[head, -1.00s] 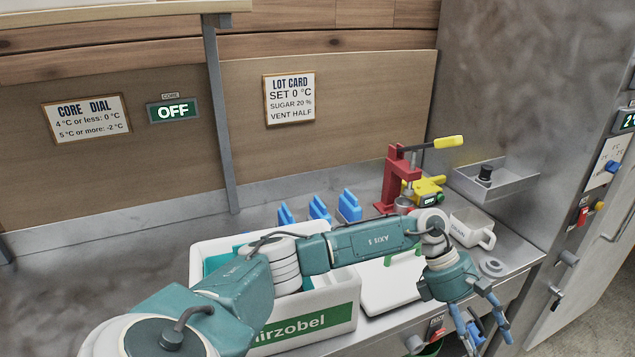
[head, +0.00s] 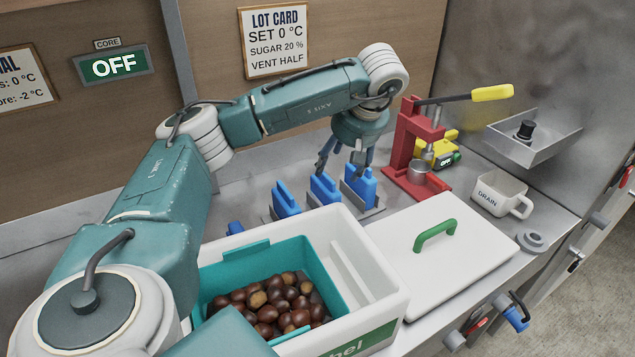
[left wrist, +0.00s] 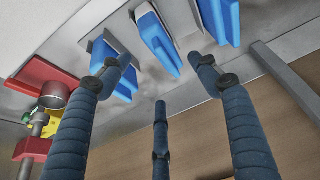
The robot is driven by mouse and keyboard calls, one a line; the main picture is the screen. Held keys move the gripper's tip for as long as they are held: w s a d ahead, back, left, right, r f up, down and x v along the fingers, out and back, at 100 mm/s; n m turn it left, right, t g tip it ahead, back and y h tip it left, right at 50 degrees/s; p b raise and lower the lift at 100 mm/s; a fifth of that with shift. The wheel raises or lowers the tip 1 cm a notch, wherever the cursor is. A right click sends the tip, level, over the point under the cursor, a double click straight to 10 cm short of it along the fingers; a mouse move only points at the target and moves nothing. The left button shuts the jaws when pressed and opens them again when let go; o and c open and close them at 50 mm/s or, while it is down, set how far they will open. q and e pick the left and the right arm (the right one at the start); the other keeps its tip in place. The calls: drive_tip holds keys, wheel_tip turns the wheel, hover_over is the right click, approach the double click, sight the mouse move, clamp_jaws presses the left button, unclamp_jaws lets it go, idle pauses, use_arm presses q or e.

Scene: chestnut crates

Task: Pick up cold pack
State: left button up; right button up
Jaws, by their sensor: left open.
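Several blue cold packs stand upright in grey holders on the steel counter: a left one (head: 285,198), a middle one (head: 324,189) and a right one (head: 360,187). My left gripper (head: 342,170) is open and empty, pointing down by the middle and right packs. In the left wrist view the middle pack (left wrist: 160,45) shows between two spread fingertips (left wrist: 160,70), and the pack nearest the press (left wrist: 113,65) is partly behind one finger. I cannot tell whether any finger touches a pack. My right gripper is not in view.
A white crate (head: 385,310) with a teal bin of chestnuts (head: 275,300) stands in front. Its white lid (head: 475,240) with a green handle lies to the right. A red press (head: 405,150) and a drain mug (head: 497,195) stand farther right.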

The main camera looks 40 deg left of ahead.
sight(328, 184)
use_arm(q)
drive_tip(key=x, duration=0.3)
drive_tip(key=shift+s+d+f+p, duration=0.1)
drive_tip(key=shift+f+p, duration=0.2)
drive_tip(key=shift+f, duration=0.4)
drive_tip(key=p+x, duration=0.1)
drive_tip(key=x, duration=0.4)
drive_tip(key=shift+a+p, duration=0.3)
drive_tip(key=shift+p, duration=0.1)
drive_tip(key=shift+a+f, duration=0.1)
drive_tip(key=shift+f, duration=0.1)
drive_tip(key=shift+r, duration=0.1)
drive_tip(key=c, duration=1.6)
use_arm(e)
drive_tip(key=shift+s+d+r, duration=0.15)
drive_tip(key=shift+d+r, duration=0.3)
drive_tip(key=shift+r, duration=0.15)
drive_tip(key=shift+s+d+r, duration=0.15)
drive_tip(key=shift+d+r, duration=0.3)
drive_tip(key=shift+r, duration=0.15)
